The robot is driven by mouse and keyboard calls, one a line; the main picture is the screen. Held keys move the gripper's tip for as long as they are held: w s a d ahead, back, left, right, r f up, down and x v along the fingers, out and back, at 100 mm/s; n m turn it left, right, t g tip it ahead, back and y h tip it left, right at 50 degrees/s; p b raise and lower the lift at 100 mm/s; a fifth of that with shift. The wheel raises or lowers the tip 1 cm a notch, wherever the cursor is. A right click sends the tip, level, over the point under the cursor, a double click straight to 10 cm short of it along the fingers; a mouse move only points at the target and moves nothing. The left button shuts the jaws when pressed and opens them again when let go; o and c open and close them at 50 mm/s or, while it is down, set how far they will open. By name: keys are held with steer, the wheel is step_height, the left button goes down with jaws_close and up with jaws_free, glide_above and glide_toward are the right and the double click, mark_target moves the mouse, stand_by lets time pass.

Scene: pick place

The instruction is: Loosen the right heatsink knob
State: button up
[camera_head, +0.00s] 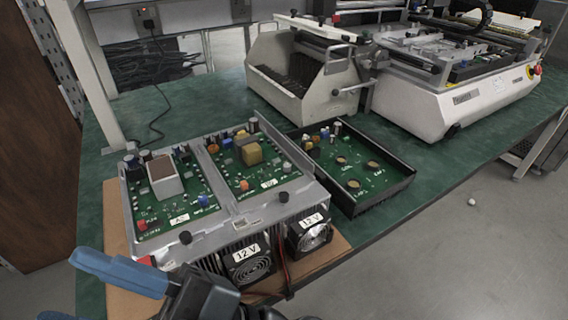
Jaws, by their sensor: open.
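The heatsink unit is a grey metal frame (237,225) holding two green circuit boards, with black fans along its front. A small black knob (283,197) sits on the front rail at the right, above the right fan. A similar black knob (186,237) sits on the same rail at the left. My gripper (190,293), blue and black, is at the bottom left edge, in front of the unit and partly cut off by the frame. It is open, apart from both knobs, and nothing shows in it.
The unit stands on a brown board (325,258) at the green table's front edge. A black tray (402,186) with a circuit board lies right of it. Behind stand a grey machine (310,85) and a larger white machine (470,105).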

steer(key=a+r+n+g+h+p, duration=0.2)
steer(key=a+n+g+h+p, duration=0.15)
steer(key=n+g, duration=0.2)
steer(key=m+t+h+p, duration=0.3)
steer(key=t+h+p, duration=0.3)
steer(key=h+p, duration=1.2)
glide_above(284, 194)
steer(key=b, duration=0.5)
steer(key=f+h, duration=0.3)
steer(key=f, duration=0.1)
steer(key=shift+s+a+f+n+h, duration=0.15)
steer(key=shift+s+a+n+h, duration=0.1)
steer(key=shift+h, duration=0.1)
steer(key=shift+w+d+f+p, duration=0.15)
steer(key=shift+w+d+p, duration=0.05)
steer(key=shift+d+p, duration=0.1)
step_height(284, 194, down, 8)
steer(key=shift+r+p, duration=0.2)
steer(key=shift+p, duration=0.3)
